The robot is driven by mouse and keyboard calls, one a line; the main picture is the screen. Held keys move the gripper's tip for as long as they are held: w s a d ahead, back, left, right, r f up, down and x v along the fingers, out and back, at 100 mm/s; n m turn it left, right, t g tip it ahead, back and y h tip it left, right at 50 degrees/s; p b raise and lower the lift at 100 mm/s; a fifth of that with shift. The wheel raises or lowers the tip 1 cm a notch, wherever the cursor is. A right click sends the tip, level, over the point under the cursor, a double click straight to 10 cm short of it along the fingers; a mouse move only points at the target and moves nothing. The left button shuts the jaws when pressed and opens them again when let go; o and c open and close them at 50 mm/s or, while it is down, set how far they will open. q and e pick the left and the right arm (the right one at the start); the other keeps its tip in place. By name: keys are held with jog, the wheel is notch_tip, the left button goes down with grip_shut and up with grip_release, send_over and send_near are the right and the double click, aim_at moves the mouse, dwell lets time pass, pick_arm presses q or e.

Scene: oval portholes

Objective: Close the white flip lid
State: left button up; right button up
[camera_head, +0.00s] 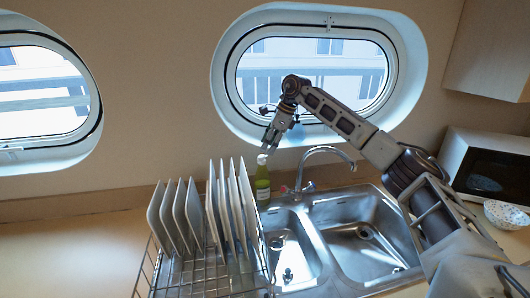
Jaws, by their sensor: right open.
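A green bottle (262,185) stands upright behind the sink's left basin, beside the dish rack. Its white flip lid (262,158) is at the top. The lid is too small here to tell how far it is open. My right gripper (269,146) points down just above and slightly right of the lid, in front of the right oval window. It is open and holds nothing that I can see. I cannot tell whether its fingertips touch the lid. My left gripper is out of view.
A wire dish rack (205,274) with several upright plates (174,216) stands close left of the bottle. A faucet (327,151) rises to the right, behind the double sink (365,238). A microwave (490,168) and a speckled bowl (506,214) are at the far right.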

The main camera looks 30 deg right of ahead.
aim_at(263, 156)
jog(key=shift+x, duration=2.05)
jog(key=shift+s, duration=0.1)
grip_shut()
jog(key=shift+f, duration=0.1)
